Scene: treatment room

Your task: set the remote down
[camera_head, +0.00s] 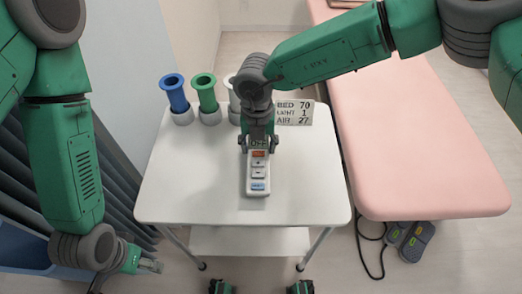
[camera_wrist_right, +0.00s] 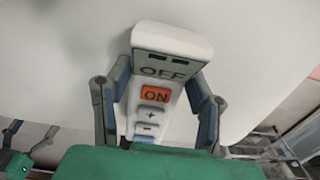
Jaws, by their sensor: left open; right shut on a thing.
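The white remote (camera_head: 258,178) is at the middle of the white table (camera_head: 180,200), with its long side running front to back. It has an orange ON button, smaller plus and minus buttons and a display reading OFF. My right gripper (camera_head: 258,145) is shut on its far end. In the right wrist view, the remote (camera_wrist_right: 160,75) sits between the two fingers of that gripper (camera_wrist_right: 158,105). I cannot tell whether its underside touches the table. My left gripper (camera_head: 148,264) is open and empty, low to the left of the table.
A card (camera_head: 294,112) reads BED 70, LIGHT 1, AIR 27. A pink bed (camera_head: 410,150) and a foot pedal (camera_head: 412,240) are right. The tabletop's front is clear.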

